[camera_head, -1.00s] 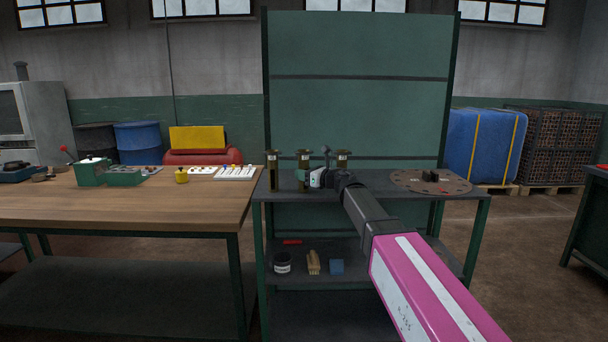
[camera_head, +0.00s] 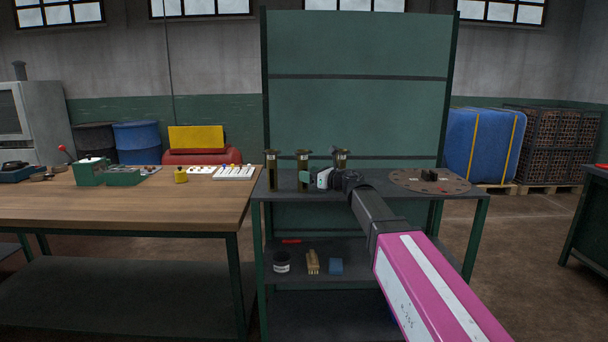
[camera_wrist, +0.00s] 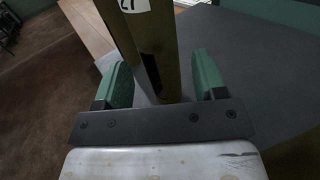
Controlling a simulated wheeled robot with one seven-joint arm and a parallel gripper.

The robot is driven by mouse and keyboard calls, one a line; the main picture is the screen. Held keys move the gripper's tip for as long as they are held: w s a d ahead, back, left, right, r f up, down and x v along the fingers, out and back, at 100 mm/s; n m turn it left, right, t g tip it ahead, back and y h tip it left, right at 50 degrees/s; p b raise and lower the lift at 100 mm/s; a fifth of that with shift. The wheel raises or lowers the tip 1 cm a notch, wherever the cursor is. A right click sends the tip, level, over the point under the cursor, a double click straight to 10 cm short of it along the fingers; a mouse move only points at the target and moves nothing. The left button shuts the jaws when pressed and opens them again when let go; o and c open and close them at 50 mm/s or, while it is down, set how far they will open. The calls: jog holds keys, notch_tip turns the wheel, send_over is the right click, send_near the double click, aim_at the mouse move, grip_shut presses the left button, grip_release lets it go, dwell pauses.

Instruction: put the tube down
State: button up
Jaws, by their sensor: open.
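Three olive-brown tubes with flared tops stand upright in a row on the dark green bench (camera_head: 385,178): a left tube (camera_head: 271,170), a middle tube (camera_head: 302,161) and a right tube (camera_head: 341,159). My gripper (camera_head: 306,177) is open at the middle tube, low down near the bench top. In the wrist view a tube (camera_wrist: 150,40) with a white number label rises between the two green fingers, with gaps beside it. The right tube's lower part is hidden behind my wrist.
A round brown plate (camera_head: 430,182) with a dark handle lies on the bench to the right. A wooden table (camera_head: 130,205) with small boxes and a yellow weight (camera_head: 181,175) adjoins on the left. A green panel (camera_head: 360,110) stands behind the tubes.

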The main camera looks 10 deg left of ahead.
jog(key=v, duration=0.8)
jog(key=shift+d, duration=0.3)
jog(key=shift+s, duration=0.1)
